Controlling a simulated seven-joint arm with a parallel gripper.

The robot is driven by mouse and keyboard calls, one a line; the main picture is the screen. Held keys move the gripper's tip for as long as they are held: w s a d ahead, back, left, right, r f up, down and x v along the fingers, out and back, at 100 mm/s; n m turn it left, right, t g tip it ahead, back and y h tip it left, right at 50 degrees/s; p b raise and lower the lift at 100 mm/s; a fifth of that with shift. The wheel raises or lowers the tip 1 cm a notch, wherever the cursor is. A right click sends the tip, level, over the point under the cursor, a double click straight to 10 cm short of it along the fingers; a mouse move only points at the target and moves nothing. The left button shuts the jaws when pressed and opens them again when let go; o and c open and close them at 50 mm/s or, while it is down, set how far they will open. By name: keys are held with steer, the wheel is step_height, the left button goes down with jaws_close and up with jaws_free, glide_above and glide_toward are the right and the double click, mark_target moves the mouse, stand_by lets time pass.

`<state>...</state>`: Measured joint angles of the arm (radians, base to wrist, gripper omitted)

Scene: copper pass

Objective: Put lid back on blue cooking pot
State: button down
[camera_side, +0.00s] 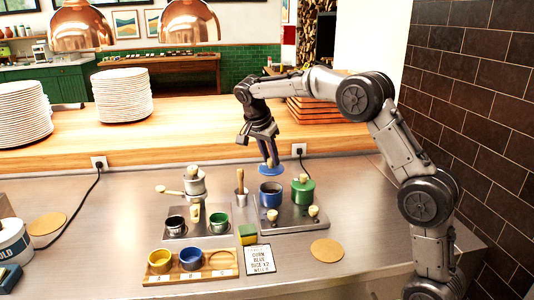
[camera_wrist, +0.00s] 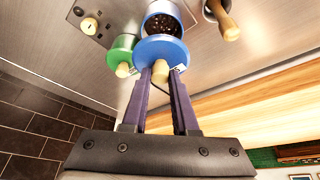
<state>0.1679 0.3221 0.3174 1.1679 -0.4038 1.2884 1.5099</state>
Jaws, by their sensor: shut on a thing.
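My gripper (camera_side: 269,161) is shut on the light knob of a blue lid (camera_side: 270,170). The lid hangs roughly level just above the blue cooking pot (camera_side: 271,196), with a gap showing in the side view. In the wrist view my gripper (camera_wrist: 160,74) pinches the knob between two purple fingers, and the lid (camera_wrist: 160,46) covers part of the pot. The open blue pot (camera_wrist: 172,8) holds dark contents and shows beyond the lid. The pot stands on a grey stove plate (camera_side: 292,221) with light knobs at its front.
A green pot (camera_side: 302,190) with its lid on stands close right of the blue pot. A mortar with a wooden pestle (camera_side: 240,184) stands to the left.

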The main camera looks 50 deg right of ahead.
mark_target(268, 169)
steer(key=shift+f, duration=2.85)
steer(key=shift+f, duration=0.2)
steer(key=c, duration=0.6)
jaws_free()
steer(key=shift+o, duration=0.3)
steer(key=o, duration=0.4)
steer(key=shift+r, duration=0.1)
steer(key=shift+r, duration=3.4)
